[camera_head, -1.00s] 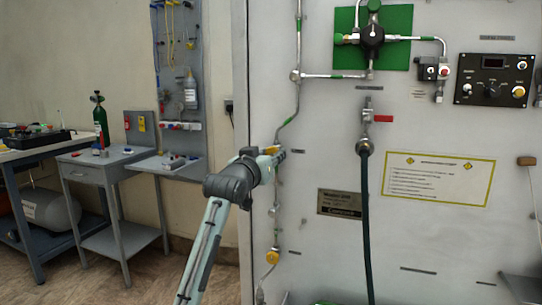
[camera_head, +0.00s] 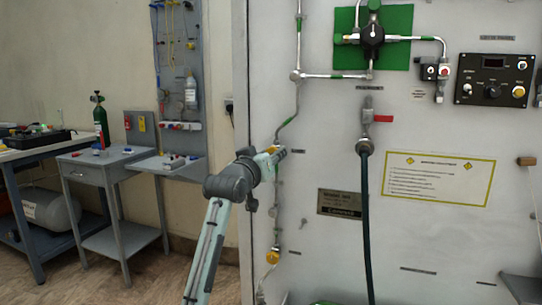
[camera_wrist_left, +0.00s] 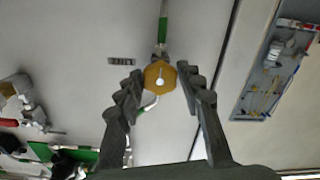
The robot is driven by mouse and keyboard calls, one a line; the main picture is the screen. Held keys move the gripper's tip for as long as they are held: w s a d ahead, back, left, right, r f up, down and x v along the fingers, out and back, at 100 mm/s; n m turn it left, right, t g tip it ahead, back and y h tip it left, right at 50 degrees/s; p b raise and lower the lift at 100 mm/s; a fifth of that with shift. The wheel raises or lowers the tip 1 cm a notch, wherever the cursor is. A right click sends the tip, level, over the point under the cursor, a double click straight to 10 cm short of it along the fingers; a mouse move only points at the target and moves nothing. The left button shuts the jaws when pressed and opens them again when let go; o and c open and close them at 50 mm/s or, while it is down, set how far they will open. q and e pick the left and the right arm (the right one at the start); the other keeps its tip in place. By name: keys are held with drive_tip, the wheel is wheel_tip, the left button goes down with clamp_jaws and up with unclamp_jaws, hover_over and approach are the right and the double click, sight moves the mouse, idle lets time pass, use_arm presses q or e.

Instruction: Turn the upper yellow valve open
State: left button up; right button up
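The upper yellow valve (camera_wrist_left: 160,77) is a hexagonal yellow knob on a thin vertical pipe of the white panel. In the left wrist view it sits between the tips of my left gripper (camera_wrist_left: 158,84), with a narrow gap on either side. The two dark fingers are apart, so the gripper is open. In the head view my left gripper (camera_head: 275,155) is against the panel's left pipe and mostly covers this valve; a bit of yellow shows there. I cannot tell how deep the knob is between the fingers. My right gripper is not in view.
A lower yellow valve (camera_head: 273,257) is on the same pipe. A red-handled valve (camera_head: 382,118) with a dark hose (camera_head: 367,230) is to the right. A green plate with a black regulator (camera_head: 372,36) is above. A grey side table (camera_head: 100,160) stands at left.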

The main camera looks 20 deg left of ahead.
use_arm(q)
drive_tip(key=shift+o, duration=1.3)
drive_tip(key=s, duration=1.2)
drive_tip(key=shift+a, duration=0.2)
drive_tip(key=s+a+f+m+g+y, duration=0.1)
drive_tip(key=s+f+g, duration=0.25)
drive_tip(key=f, duration=1.65)
drive_tip(key=s+f+m+g, duration=0.15)
drive_tip(key=f+g, duration=0.35)
drive_tip(key=f, duration=1.5)
drive_tip(key=s+a+f+m+g, duration=0.1)
drive_tip(key=s+f+g, duration=0.2)
drive_tip(key=s+f, duration=1.1)
drive_tip(key=s+a+f+m+g, duration=0.1)
drive_tip(key=s+f+g, duration=0.3)
drive_tip(key=s+f, duration=1.1)
drive_tip(key=s+a, duration=0.1)
drive_tip(key=s, duration=0.2)
drive_tip(key=shift+a+f+y, duration=0.25)
drive_tip(key=shift+f+y, duration=0.05)
drive_tip(key=shift+y, duration=0.1)
